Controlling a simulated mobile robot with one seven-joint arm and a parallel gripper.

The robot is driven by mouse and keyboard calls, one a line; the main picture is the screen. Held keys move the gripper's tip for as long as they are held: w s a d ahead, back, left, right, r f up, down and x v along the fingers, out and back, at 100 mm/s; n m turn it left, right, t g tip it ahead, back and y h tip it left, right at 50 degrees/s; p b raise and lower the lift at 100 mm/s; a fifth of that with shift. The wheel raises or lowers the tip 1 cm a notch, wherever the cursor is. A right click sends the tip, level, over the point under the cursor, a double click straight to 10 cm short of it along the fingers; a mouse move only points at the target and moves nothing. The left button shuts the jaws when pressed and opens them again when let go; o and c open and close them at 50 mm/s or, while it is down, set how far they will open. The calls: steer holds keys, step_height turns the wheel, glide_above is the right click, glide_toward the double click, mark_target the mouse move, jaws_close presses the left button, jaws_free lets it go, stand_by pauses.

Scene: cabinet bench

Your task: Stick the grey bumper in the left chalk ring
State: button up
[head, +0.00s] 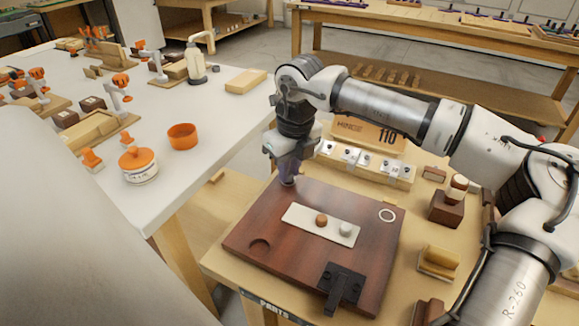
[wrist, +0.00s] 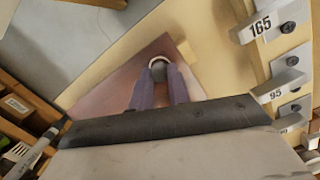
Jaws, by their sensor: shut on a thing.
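My gripper (head: 288,180) points down at the far left corner of the brown wooden board (head: 370,265). In the wrist view its purple fingers (wrist: 160,84) are shut on the small grey bumper (wrist: 158,73). The white arc of the left chalk ring (wrist: 158,59) shows just beyond the bumper; the fingers hide the rest. I cannot tell whether the bumper touches the board. The right chalk ring (head: 387,215) is empty at the board's far right corner. A pale strip (head: 299,215) on the board carries a brown bumper (head: 321,220) and a whitish bumper (head: 347,228).
A black metal fitting (head: 342,287) sits at the board's near edge, and a round recess (head: 259,248) lies near its left edge. A row of numbered blocks (head: 365,164) stands behind the board. A brown block with a knobbed piece (head: 447,207) stands to the right.

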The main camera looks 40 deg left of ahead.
steer(key=shift+f+b, duration=0.5)
steer(key=shift+f, duration=0.05)
stand_by(1.7)
stand_by(0.3)
steer(key=o, duration=1.2)
steer(key=shift+r, duration=0.2)
steer(key=shift+w, duration=0.1)
steer(key=shift+c, duration=0.2)
steer(key=shift+w+r, duration=0.1)
steer(key=shift+c, duration=0.4)
steer(key=shift+r, duration=0.15)
steer(key=shift+r, duration=0.15)
steer(key=shift+o, duration=1)
steer(key=shift+r+p, duration=0.3)
steer(key=shift+p, duration=0.1)
steer(key=shift+s+r+p, duration=0.2)
steer(key=shift+r+p, duration=1.7)
steer(key=shift+r, duration=1.15)
